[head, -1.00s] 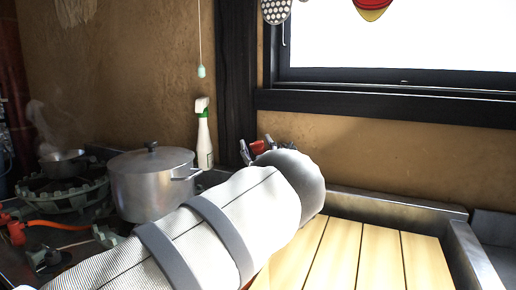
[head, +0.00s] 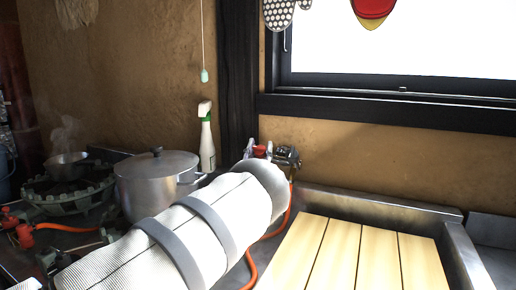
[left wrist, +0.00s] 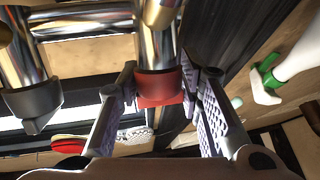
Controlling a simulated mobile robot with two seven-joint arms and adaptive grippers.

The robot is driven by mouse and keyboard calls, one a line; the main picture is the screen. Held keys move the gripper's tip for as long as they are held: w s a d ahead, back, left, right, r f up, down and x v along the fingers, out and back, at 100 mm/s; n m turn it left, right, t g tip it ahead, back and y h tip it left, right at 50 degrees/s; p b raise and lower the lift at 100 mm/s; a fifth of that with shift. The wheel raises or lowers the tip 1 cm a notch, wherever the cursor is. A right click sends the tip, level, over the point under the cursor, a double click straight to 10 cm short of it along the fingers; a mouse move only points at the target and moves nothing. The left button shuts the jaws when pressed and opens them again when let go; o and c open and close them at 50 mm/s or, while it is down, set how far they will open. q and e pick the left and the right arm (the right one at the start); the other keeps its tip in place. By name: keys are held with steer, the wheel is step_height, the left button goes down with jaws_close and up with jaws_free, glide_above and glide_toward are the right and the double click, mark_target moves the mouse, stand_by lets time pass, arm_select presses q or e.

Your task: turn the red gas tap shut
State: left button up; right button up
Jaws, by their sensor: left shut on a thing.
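The red gas tap (head: 259,151) is on a metal pipe fitting (head: 288,156) low on the clay wall, left of the window. It is small in the head view and partly hidden by my left arm's end. In the left wrist view the tap's red body (left wrist: 160,86) lies between the two purple-padded fingers, under a chrome and brass pipe. My left gripper (left wrist: 166,88) is shut on it. In the head view only its fingertips show, beyond my white-sleeved arm. How far the tap is turned I cannot tell. My right gripper is not in view.
An orange hose (head: 284,222) runs down from the fitting beside my forearm. A lidded pot (head: 150,190), a spray bottle (head: 207,143) and a burner (head: 68,193) with a steaming pan (head: 66,166) stand left. A slatted wooden board (head: 345,258) lies clear at right.

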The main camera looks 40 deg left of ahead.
arm_select(q)
steer(key=o, duration=1.1)
steer(key=shift+d, duration=0.1)
steer(key=v, duration=1.2)
steer(key=shift+f, duration=0.1)
